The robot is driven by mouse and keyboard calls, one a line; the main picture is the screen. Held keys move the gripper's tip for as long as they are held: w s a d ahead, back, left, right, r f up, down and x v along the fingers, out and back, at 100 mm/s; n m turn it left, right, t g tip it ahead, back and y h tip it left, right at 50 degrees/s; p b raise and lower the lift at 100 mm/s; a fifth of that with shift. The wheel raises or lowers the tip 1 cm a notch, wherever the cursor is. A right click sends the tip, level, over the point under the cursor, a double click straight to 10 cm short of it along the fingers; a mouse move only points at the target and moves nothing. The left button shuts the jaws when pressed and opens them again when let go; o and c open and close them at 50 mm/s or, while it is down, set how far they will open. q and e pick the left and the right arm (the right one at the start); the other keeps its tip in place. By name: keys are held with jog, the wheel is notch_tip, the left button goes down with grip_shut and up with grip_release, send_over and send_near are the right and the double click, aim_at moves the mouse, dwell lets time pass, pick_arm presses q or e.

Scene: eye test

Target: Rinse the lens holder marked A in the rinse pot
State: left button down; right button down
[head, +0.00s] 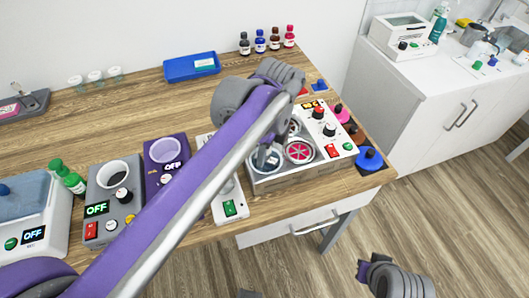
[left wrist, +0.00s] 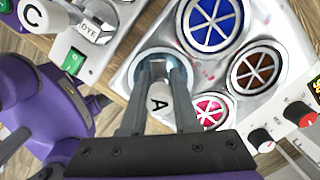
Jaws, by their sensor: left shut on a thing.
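The lens holder marked A shows in the left wrist view as a white knob-like handle (left wrist: 158,103) between the fingers of my left gripper (left wrist: 158,80). The gripper is shut on it. Its lower part is hidden by the fingers. The rinse pot (left wrist: 153,62), a round metal-rimmed well with pale clear liquid, lies directly beyond the fingertips. I cannot tell how deep the holder sits in it. In the head view, my left gripper (head: 270,150) is over this pot at the machine's near left. My right gripper (head: 366,270) is at bottom right, away from the table; its jaw opening is unclear.
The same machine has blue (left wrist: 212,22), brown (left wrist: 257,68) and pink (left wrist: 211,110) wells beside the pot. Another holder marked C (left wrist: 38,14) stands near the dye unit. Grey (head: 97,205) and purple (head: 153,152) heater units stand left.

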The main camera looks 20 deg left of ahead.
pick_arm(q)
jog(key=shift+r+p, duration=2.4)
jog(key=shift+r, duration=0.95)
